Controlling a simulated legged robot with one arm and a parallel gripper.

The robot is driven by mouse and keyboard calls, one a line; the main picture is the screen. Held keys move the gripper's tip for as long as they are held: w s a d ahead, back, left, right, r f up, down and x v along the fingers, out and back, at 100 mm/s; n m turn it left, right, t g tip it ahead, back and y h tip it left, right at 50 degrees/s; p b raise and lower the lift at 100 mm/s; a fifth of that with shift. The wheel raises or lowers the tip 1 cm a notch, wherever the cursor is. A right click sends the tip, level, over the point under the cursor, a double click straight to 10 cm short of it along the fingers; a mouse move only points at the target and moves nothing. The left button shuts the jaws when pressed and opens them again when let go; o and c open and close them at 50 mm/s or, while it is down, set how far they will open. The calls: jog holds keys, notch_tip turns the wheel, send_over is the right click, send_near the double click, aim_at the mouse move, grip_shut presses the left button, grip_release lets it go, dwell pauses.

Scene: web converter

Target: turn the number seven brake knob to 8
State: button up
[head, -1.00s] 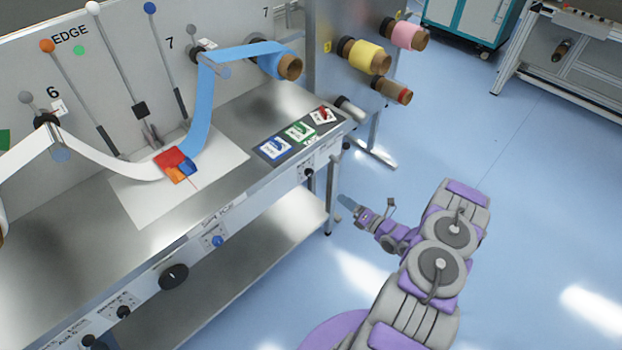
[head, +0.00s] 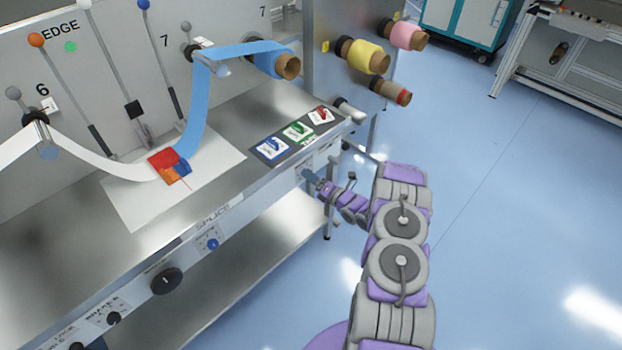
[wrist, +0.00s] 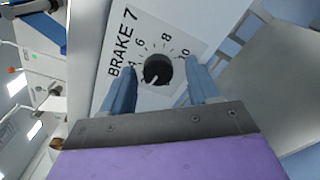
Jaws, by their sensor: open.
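The brake 7 knob (wrist: 157,70) is a round black knob on a white dial plate (wrist: 178,32) marked "BRAKE 7", with 4, 6, 8 and 10 readable in the wrist view. Its light pointer mark appears on the lower left side of the knob, near the 4; I cannot read it exactly. My gripper (wrist: 160,85) is open, its two blue fingers on either side of the knob, apart from it in the picture. Whether they touch it is unclear. In the head view my gripper (head: 309,177) is at the front panel's right end and hides the knob.
The steel bench (head: 75,235) carries paper webs and a row of coloured switch cards (head: 297,131) above the panel. Another black knob (head: 167,281) and a blue button (head: 212,244) sit further left. Open blue floor (head: 520,200) lies to the right.

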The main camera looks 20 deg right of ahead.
jog(key=shift+w+a, duration=0.15)
jog(key=shift+w, duration=0.25)
jog(key=c, duration=1)
jog(key=shift+c, duration=0.2)
